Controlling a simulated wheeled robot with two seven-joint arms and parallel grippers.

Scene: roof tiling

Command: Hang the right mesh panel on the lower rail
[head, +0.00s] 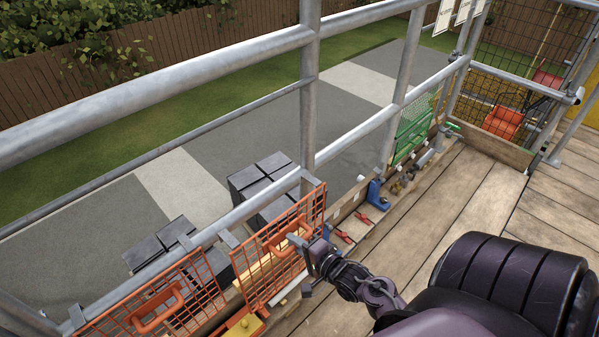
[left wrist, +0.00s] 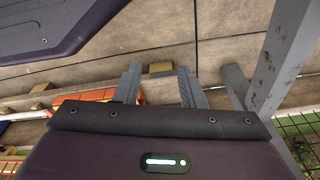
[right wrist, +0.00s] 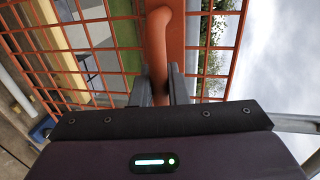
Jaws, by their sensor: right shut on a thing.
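The right mesh panel (head: 268,268), an orange wire grid with a loop handle (head: 288,232), stands upright along the lower rail (head: 352,136). Grey hooks show at its top edge by the rail; I cannot tell whether they bear on it. My right gripper (head: 312,246) is shut on that handle; the handle (right wrist: 158,45) also shows between its fingers in the right wrist view. The left mesh panel (head: 165,302), also orange with a handle, is beside it along the same rail. My left gripper (left wrist: 158,82) is open and empty over planks, outside the head view.
An upright post (head: 309,95) rises by the right panel's far end. Dark stacked blocks (head: 262,182) lie beyond the rail. Red-handled tools (head: 366,218) and a blue item (head: 377,194) lie along the deck edge. A green mesh (head: 412,125) stands farther along. The plank deck (head: 440,205) is mostly clear.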

